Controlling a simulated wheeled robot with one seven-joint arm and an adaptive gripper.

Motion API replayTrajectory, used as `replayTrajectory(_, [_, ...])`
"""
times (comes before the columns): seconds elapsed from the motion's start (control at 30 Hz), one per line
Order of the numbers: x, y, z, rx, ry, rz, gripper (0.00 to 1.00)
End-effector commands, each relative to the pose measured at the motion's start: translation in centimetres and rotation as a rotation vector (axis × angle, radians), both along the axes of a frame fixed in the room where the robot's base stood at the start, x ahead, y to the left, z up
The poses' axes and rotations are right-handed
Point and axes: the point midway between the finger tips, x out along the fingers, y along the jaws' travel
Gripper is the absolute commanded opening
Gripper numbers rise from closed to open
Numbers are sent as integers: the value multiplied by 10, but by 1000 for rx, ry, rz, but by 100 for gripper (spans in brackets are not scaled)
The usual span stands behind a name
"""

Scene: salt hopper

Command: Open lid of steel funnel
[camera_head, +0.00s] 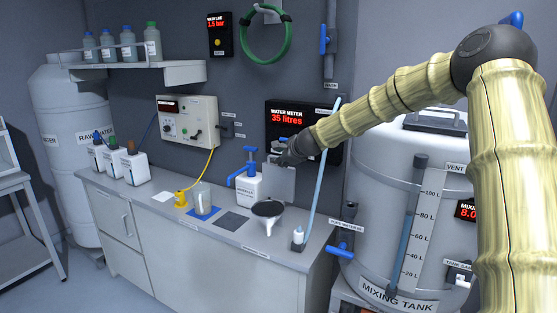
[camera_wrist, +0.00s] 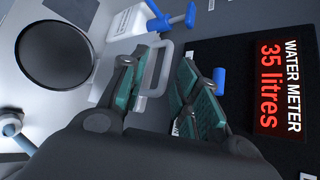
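The steel funnel (camera_head: 268,208) stands on the counter with its round dark mouth facing up; the mouth also shows at the upper left of the wrist view (camera_wrist: 57,52). A flat light-grey plate (camera_head: 278,184), apparently the lid, stands upright behind the mouth. My gripper (camera_head: 283,158) is at the plate's top edge. In the wrist view a light-grey loop handle (camera_wrist: 163,62) lies between my gripper's green-padded fingers (camera_wrist: 160,88). The fingers are apart, with a gap on the right side of the handle. Whether the left finger touches it is hidden.
A white canister (camera_head: 248,188) with a blue tap stands behind the funnel to the left. A pale blue tube (camera_head: 315,185) rises to its right. The water meter (camera_head: 300,120) is on the wall close behind my gripper. The mixing tank (camera_head: 385,220) is at the right.

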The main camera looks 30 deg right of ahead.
Motion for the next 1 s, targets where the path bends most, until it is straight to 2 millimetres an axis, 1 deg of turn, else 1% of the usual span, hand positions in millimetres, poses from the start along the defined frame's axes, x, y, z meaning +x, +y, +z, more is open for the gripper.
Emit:
replayTrajectory(0.03, [-6, 0, 4, 1, -1, 0, 32])
replayTrajectory(0.3, [-34, 0, 21, 1, -2, -1, 32])
replayTrajectory(0.5, [-49, 0, 28, 0, -2, -2, 32])
replayTrajectory(0.7, [-55, 0, 32, 1, -1, -1, 32])
replayTrajectory(1.0, [-56, 0, 32, 1, -1, -1, 32])
